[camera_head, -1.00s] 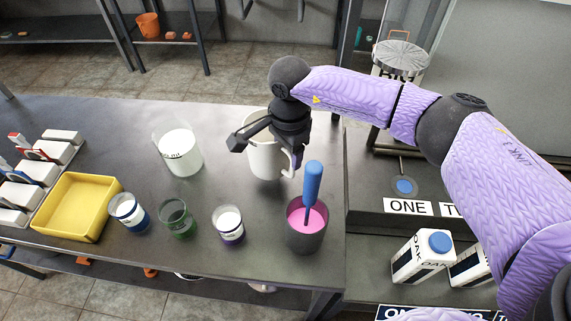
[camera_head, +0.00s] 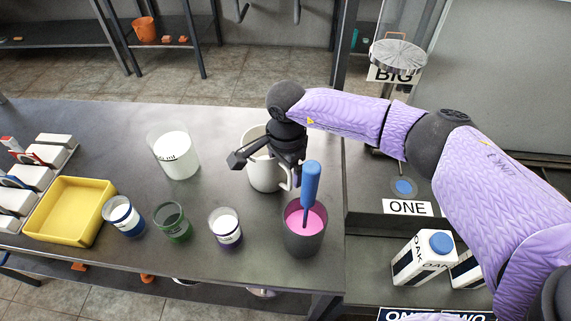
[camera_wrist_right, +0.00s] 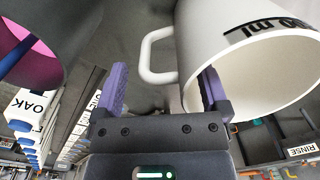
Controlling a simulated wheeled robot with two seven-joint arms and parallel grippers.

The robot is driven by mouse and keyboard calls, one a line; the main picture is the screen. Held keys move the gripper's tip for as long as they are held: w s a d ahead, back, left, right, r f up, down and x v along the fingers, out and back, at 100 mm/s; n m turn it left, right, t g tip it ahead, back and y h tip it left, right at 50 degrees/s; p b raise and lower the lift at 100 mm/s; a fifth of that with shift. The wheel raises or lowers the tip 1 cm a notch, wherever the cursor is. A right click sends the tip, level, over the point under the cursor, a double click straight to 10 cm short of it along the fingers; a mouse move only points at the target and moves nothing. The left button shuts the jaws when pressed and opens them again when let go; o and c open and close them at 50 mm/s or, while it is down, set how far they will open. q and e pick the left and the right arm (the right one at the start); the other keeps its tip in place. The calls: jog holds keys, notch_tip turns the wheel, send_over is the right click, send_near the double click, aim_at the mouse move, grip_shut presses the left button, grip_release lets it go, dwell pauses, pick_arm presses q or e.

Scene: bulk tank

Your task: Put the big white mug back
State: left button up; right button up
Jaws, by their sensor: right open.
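The big white mug (camera_head: 262,174) stands upright on the dark table in the head view, partly hidden behind my right gripper. In the right wrist view the mug (camera_wrist_right: 222,42) fills the upper right, with dark printing ending in "ml" and its white handle (camera_wrist_right: 155,58) towards the left. My right gripper (camera_head: 272,164) is at the mug's rim and handle side. In the wrist view its two purple fingers (camera_wrist_right: 162,90) are spread apart, with the handle just beyond and between them. I cannot tell whether a finger touches the mug. My left gripper does not show.
A dark cup (camera_head: 303,238) with pink liquid and a blue-handled tool stands close to the mug, at front right. A white-filled beaker (camera_head: 175,155) stands to the left. Several small jars and a yellow tray (camera_head: 70,210) sit further left. A lower ledge with cartons (camera_head: 421,258) is at right.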

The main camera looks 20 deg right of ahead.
jog(key=shift+r, duration=0.35)
notch_tip(320, 180, up, 12)
jog(key=p, duration=0.2)
jog(key=shift+f, duration=0.2)
jog(key=shift+s+f, duration=0.1)
